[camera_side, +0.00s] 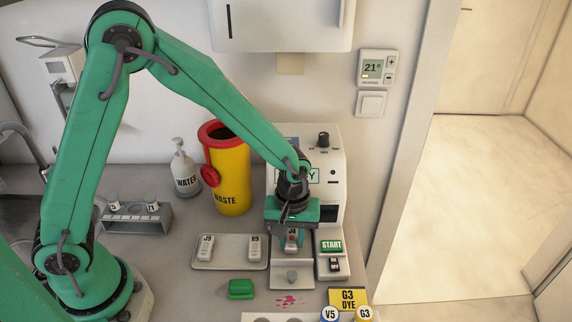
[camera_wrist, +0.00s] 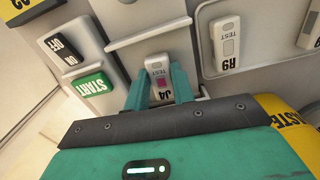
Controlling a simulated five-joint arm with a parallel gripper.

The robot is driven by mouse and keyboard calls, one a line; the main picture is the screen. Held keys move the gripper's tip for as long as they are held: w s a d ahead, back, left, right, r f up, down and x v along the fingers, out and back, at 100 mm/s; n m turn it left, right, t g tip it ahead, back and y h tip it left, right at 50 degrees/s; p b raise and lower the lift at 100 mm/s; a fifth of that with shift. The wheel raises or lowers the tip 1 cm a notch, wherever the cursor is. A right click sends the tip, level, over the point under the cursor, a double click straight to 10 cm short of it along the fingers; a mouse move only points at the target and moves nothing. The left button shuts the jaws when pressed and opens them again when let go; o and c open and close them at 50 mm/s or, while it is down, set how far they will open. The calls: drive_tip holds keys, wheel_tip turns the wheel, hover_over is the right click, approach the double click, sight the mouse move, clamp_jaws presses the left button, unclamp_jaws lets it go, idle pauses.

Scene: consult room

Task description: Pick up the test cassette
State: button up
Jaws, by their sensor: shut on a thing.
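The test cassette (camera_wrist: 158,66), white with the label J4 and a pink-purple patch, sits between the two green fingers of my gripper (camera_wrist: 160,88) in the wrist view. The fingers are shut on its sides. In the side view my gripper (camera_side: 291,241) points down in front of the white reader machine (camera_side: 333,172), and the held cassette (camera_side: 292,236) shows partly between the fingers. The machine's pale drawer (camera_side: 291,276) is just below. I cannot tell whether the cassette touches it.
A tray (camera_side: 228,265) with two other cassettes, J9 (camera_side: 207,249) and R9 (camera_side: 254,247), lies left. The START button (camera_side: 331,246) is close on the right. A yellow waste bin (camera_side: 232,180) stands behind left. A green block (camera_side: 241,289) and a pink stain (camera_side: 289,300) are in front.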

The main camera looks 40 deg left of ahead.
drive_tip(key=shift+r, duration=0.4)
drive_tip(key=r, duration=0.3)
drive_tip(key=shift+s+d, duration=0.3)
drive_tip(key=s+d+r, duration=0.6)
drive_tip(key=s, duration=0.2)
drive_tip(key=shift+s+d+r, duration=0.25)
drive_tip(key=shift+s+d, duration=0.05)
wheel_tip(320, 180, up, 10)
hover_over(292, 244)
drive_tip(key=a, duration=0.5)
drive_tip(key=a+r, duration=1.2)
drive_tip(key=a, duration=0.3)
drive_tip(key=shift+w, duration=0.15)
drive_tip(key=shift+a, duration=0.1)
